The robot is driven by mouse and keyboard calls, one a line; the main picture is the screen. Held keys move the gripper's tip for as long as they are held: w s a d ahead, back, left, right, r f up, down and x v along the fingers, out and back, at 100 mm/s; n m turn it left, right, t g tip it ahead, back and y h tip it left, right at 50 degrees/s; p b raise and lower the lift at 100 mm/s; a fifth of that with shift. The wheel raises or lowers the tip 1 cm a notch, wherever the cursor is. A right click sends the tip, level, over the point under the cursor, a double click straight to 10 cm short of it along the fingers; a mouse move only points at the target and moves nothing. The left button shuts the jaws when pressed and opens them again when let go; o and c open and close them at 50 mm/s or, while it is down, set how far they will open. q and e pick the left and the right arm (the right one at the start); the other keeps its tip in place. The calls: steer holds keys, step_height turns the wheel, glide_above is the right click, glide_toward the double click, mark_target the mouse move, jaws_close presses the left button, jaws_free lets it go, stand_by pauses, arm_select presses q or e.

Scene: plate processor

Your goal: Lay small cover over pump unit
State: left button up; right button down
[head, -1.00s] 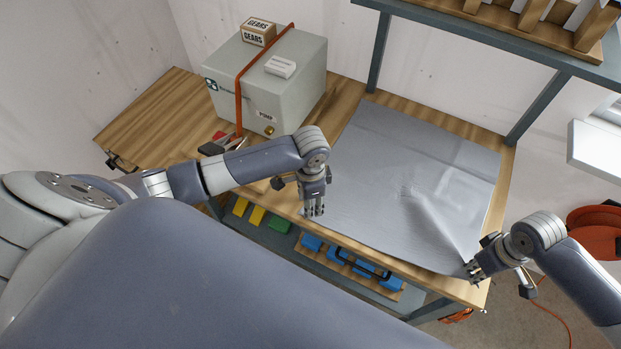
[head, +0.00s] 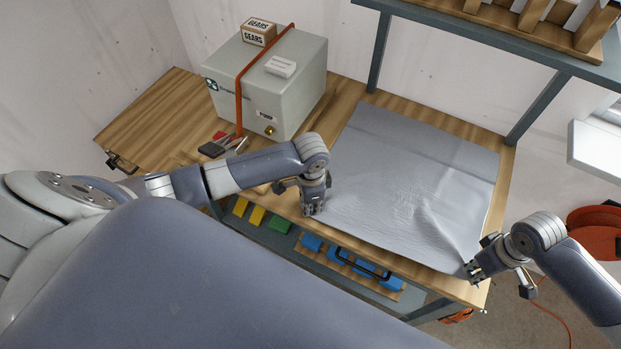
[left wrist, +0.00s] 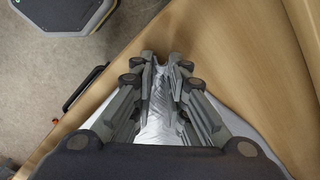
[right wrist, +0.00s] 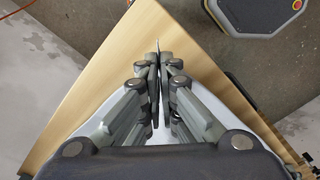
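The small cover is a grey sheet (head: 400,170) lying fairly flat on the right part of the workbench, with wrinkles near its front right. The pump unit is a pale grey box (head: 300,85) with a "PUMP" label, standing uncovered left of the sheet. My left gripper (head: 312,211) is low at the sheet's front left corner; in the left wrist view its fingers (left wrist: 163,58) are partly apart with crinkled sheet (left wrist: 160,105) between them. My right gripper (head: 473,270) is shut on the sheet's front right corner; its fingertips (right wrist: 163,60) are close together.
An orange strap (head: 240,90) runs over the box, and a "GEARS" carton (head: 258,32) and a small white block (head: 281,66) lie on top. Small tools (head: 220,145) lie before the box. A shelf (head: 480,40) overhangs the back of the bench.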

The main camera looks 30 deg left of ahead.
arm_select(q)
jaws_close()
steer(key=shift+r, duration=2.5)
